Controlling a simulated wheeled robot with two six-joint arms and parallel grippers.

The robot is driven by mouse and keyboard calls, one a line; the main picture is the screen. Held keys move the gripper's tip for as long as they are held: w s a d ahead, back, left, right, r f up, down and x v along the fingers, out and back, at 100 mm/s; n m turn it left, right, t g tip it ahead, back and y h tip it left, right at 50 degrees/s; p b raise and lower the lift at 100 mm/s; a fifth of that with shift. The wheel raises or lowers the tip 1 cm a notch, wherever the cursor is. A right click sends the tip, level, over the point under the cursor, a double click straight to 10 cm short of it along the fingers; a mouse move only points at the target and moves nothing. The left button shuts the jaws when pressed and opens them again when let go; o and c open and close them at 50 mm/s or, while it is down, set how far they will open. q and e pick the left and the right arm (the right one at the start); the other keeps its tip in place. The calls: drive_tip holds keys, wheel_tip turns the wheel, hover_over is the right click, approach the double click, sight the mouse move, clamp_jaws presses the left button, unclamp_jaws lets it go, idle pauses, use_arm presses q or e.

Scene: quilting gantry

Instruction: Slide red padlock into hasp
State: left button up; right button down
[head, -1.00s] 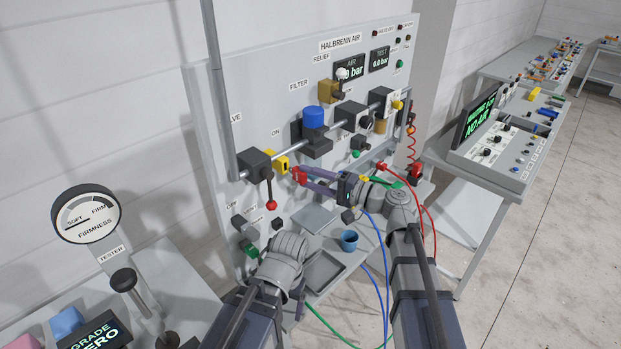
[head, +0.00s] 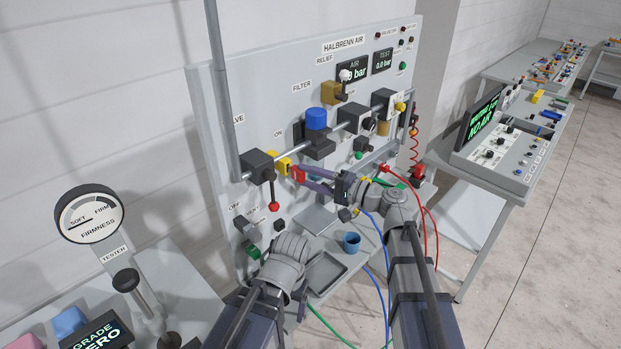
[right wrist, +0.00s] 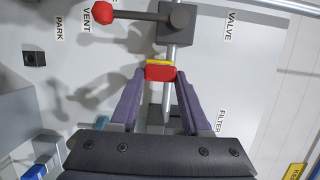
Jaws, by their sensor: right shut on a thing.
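The red padlock (head: 299,174) is between the fingertips of my right gripper (head: 303,178), which is shut on it. In the right wrist view the padlock (right wrist: 160,73) lies across both fingertips (right wrist: 160,80). The yellow hasp (head: 284,165) sits on the pipe beside the black valve block (head: 259,167), just left of the padlock. In the right wrist view a strip of yellow (right wrist: 160,62) shows right behind the padlock. I cannot tell whether the shackle is inside the hasp.
The red-knobbed valve lever (head: 273,206) hangs down left of the padlock. The blue-topped filter (head: 316,120) is above my right gripper. A blue cup (head: 351,241) and a grey tray (head: 326,273) are below. Coloured hoses hang near my right arm.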

drive_tip(key=shift+w+a, duration=0.5)
drive_tip(key=shift+c, duration=1.5)
unclamp_jaws()
drive_tip(key=v, duration=0.7)
drive_tip(key=shift+s+d, duration=0.2)
drive_tip(key=shift+d, duration=0.15)
drive_tip(key=shift+f, duration=0.1)
drive_tip(key=x, duration=0.7)
drive_tip(key=shift+a, duration=0.1)
